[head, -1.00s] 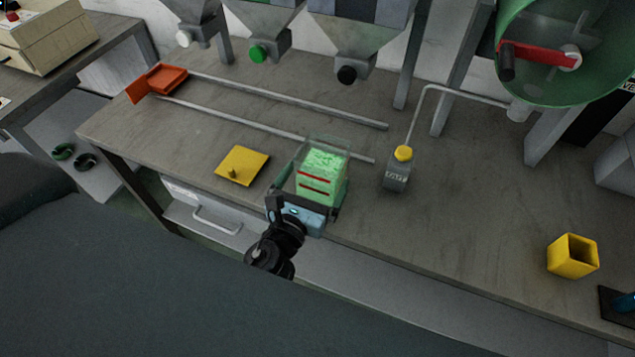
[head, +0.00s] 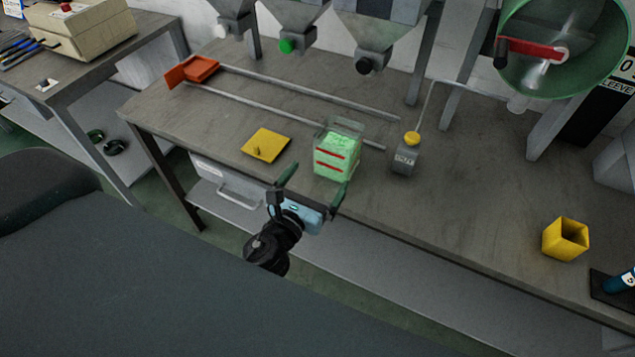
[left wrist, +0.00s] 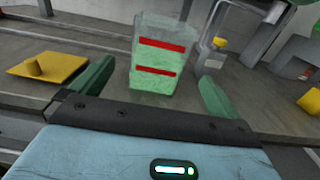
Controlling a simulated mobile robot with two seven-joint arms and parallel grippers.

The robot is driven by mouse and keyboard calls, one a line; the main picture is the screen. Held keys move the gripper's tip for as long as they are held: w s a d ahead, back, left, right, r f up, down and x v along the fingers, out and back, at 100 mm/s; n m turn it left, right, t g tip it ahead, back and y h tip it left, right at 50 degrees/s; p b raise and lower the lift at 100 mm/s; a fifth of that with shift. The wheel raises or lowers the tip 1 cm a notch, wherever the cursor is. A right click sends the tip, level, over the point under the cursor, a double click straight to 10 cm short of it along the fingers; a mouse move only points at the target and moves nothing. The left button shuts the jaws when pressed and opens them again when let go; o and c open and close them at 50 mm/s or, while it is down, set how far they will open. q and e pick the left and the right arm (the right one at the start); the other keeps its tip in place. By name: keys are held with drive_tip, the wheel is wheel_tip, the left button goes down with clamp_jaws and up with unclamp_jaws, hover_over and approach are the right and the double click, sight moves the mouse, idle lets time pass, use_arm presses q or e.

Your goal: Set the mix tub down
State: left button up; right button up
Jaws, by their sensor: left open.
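The mix tub (head: 338,152) is a clear, square tub filled with green granules and marked with two red lines. It stands upright on the grey bench (head: 240,104) near the front edge. In the left wrist view the tub (left wrist: 158,60) stands just ahead, beyond the fingertips and apart from them. My left gripper (head: 315,182) is open and empty at the bench's front edge. Its two green fingers (left wrist: 152,88) are spread wide in the left wrist view. My right gripper is in neither view.
A yellow lid with a knob (head: 266,145) lies left of the tub. A grey bottle with a yellow cap (head: 406,155) stands close on the right. Rails (head: 300,92) and hoppers (head: 362,50) are behind. A yellow square cup (head: 565,240) is further right.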

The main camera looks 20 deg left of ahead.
use_arm(q)
drive_tip(key=shift+f, duration=0.1)
idle(0.4)
drive_tip(key=s+f+n+g, duration=0.3)
drive_tip(key=s+f+n, duration=0.4)
drive_tip(key=s+n, duration=0.3)
drive_tip(key=s+f+n+g, duration=0.3)
drive_tip(key=s+f+n, duration=0.3)
drive_tip(key=s+n, duration=0.5)
drive_tip(key=s+f+n+g+h, duration=0.1)
drive_tip(key=s+f+n+g, duration=0.3)
drive_tip(key=s+f+n, duration=0.3)
drive_tip(key=s+n, duration=0.4)
drive_tip(key=n, duration=0.2)
drive_tip(key=shift+a+f+n, duration=0.3)
drive_tip(key=shift+a+n, duration=0.1)
